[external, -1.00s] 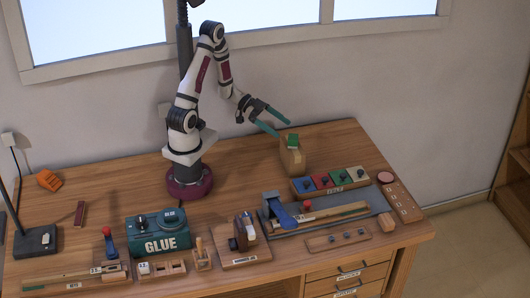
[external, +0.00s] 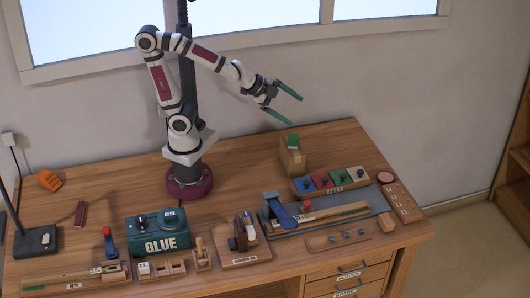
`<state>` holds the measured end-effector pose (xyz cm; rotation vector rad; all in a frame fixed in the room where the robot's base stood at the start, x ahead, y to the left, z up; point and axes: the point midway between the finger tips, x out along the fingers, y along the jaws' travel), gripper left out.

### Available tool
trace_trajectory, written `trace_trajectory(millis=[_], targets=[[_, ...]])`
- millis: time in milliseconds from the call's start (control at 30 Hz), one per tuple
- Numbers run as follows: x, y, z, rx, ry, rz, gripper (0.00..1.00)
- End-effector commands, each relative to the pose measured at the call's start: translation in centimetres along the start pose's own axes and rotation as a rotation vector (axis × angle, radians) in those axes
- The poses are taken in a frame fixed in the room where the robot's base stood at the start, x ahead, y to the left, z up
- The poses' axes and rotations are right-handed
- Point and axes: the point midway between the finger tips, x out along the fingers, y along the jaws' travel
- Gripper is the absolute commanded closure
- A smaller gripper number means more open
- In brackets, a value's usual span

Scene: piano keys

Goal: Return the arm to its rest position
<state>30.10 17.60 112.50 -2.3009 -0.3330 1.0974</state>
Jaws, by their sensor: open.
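My gripper (external: 295,107) is open and empty, with its two green fingers spread apart. It hangs in the air above the back right part of the wooden desk (external: 240,185). My arm is raised and bent, reaching to the right from its dark red base on the desk. A wooden block with a green top (external: 292,155) stands on the desk below my gripper, apart from it.
A GLUE box (external: 158,235), a wooden tool on a board (external: 243,242), and a grey mat with a blue-handled tool (external: 281,213) line the front. A tray of coloured blocks (external: 331,182) lies right. The window and wall are behind my arm.

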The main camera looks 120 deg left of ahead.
Motion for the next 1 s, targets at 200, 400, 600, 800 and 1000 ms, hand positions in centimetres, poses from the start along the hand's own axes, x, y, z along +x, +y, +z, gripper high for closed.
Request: trace_trajectory(millis=[200, 400, 600, 800, 1000], targets=[[-8.4, 8.1, -1.0, -0.006, 0.001, 0.220, 0.04], [-10.7, 13.6, 4.6, 0.111, -0.225, 0.428, 0.04], [-11.8, 15.9, 10.4, 0.248, -0.498, 0.564, 0.04], [-11.8, 15.9, 10.4, 0.248, -0.498, 0.564, 0.04], [-11.8, 15.9, 10.4, 0.248, -0.498, 0.564, 0.04]])
